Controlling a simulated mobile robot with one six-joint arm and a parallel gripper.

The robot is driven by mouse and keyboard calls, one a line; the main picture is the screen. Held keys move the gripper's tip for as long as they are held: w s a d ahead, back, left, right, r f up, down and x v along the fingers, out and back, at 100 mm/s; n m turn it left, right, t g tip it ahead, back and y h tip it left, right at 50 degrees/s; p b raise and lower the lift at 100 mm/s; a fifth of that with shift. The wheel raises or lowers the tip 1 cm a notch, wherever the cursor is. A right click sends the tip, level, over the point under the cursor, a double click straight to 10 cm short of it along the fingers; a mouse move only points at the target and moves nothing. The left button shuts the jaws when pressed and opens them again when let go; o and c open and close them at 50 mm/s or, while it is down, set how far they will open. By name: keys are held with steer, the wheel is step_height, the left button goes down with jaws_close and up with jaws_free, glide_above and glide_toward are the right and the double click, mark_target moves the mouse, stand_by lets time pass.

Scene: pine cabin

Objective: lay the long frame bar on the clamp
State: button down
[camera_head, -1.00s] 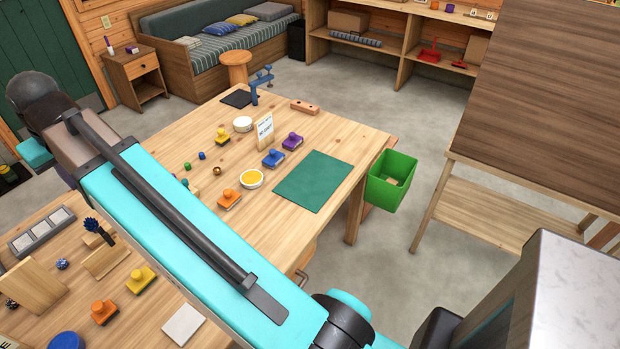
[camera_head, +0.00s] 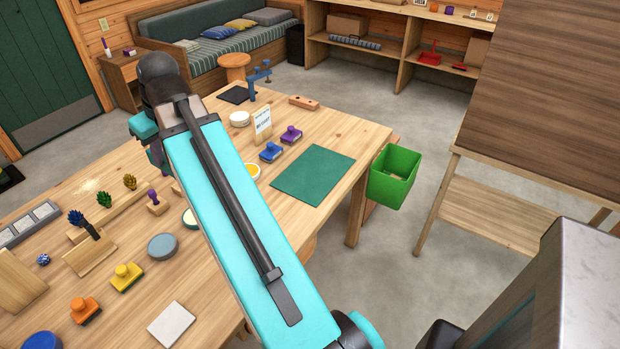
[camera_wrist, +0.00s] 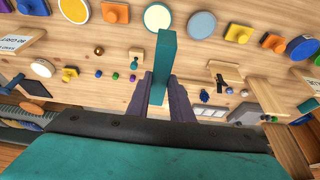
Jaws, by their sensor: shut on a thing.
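In the wrist view my gripper (camera_wrist: 159,88) is shut on a flat teal bar (camera_wrist: 161,58), which I take for the long frame bar. The bar sticks out past the fingertips, above the table. In the head view my arm hides most of the gripper, and I cannot make out the bar there. The blue clamp (camera_head: 258,82) stands at the far edge of the workbench, next to a dark square mat. My gripper is to the left of it and nearer the camera, apart from it.
The workbench (camera_head: 340,138) holds several stamps, a white sign card (camera_head: 262,122), a green mat (camera_head: 314,174) and a wooden block with holes (camera_head: 304,103). A green bin (camera_head: 395,176) hangs at its right edge. A round stool (camera_head: 234,66) stands behind the clamp.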

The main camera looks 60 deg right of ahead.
steer(key=s+d+f+b, duration=0.7)
steer(key=s+d, duration=0.4)
steer(key=s, duration=0.2)
steer(key=s+d+f+b, duration=0.8)
steer(key=s+d, duration=0.3)
steer(key=s, duration=0.2)
steer(key=shift+d+f, duration=0.2)
steer(key=shift+f, duration=0.25)
steer(key=d+p, duration=0.1)
steer(key=w+d+p, duration=0.1)
steer(key=p, duration=0.1)
steer(key=shift+w+d, duration=0.1)
steer(key=shift+d, duration=0.3)
steer(key=p, duration=0.3)
steer(key=d+p, duration=0.1)
steer(key=p, duration=0.2)
steer(key=shift+w+d+p, duration=0.2)
steer(key=shift+w+p, duration=0.15)
steer(key=shift+p, duration=0.05)
steer(key=p, duration=0.5)
steer(key=shift+w+d+f+p, duration=0.1)
steer(key=shift+d+p, duration=0.2)
